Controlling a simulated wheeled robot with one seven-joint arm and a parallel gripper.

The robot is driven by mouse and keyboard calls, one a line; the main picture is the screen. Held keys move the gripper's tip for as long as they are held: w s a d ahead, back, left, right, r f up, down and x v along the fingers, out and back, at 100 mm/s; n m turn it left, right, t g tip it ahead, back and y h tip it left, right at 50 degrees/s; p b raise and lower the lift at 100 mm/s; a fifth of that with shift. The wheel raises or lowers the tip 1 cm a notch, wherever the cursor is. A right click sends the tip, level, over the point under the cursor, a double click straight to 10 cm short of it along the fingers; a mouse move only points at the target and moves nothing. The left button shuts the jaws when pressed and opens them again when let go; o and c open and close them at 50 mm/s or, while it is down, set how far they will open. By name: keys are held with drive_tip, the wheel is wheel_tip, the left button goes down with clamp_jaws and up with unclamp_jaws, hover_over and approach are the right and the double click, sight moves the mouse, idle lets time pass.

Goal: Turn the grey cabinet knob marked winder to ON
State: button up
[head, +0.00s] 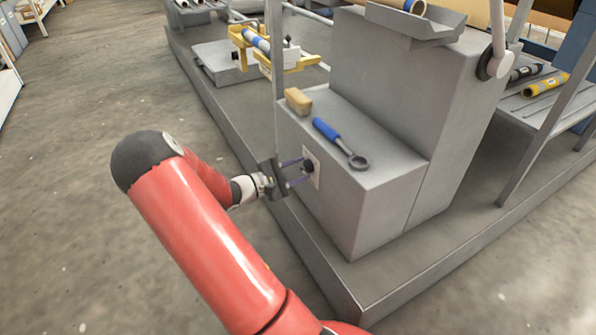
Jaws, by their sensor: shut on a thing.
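The grey cabinet (352,215) stands on a raised grey platform. On its left face is a light plate (317,180) with a dark round knob (308,166). My gripper (304,172) reaches in from the left, with its two fingers at the plate, shut on the knob. The fingers partly cover the knob and plate. The winder marking and the ON position are too small to read, and I cannot tell which way the knob points.
A blue-handled wrench (330,132) and a tan block (298,101) lie on the cabinet top. A thin upright post (276,60) stands just behind my gripper. The platform edge (300,247) runs below.

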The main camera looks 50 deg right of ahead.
drive_tip(key=o, duration=1)
drive_tip(key=p+v, duration=0.1)
drive_tip(key=v, duration=0.6)
drive_tip(key=shift+w+a, duration=0.1)
drive_tip(key=shift+a, duration=0.25)
drive_tip(key=s+a+r+m+t+y+p, duration=0.1)
drive_tip(key=s+a+r+t+y+p, duration=0.2)
drive_tip(key=a+r, duration=0.6)
drive_tip(key=s+a+r+m+t+y+p, duration=0.2)
drive_tip(key=s+a+r+t+y+p, duration=0.2)
drive_tip(key=s+a+r+y, duration=0.4)
drive_tip(key=s+a+r+m+t+y+p, duration=0.2)
drive_tip(key=s+a+r+t+y+p, duration=0.1)
drive_tip(key=a+r, duration=0.7)
drive_tip(key=shift+s+a+r+t+y+p, duration=0.2)
drive_tip(key=shift+s+t+y, duration=0.1)
drive_tip(key=shift+s+y, duration=0.45)
drive_tip(key=shift+s+a+r+t+y+p, duration=0.15)
drive_tip(key=shift+s+t+y, duration=0.15)
drive_tip(key=shift+s+y, duration=0.45)
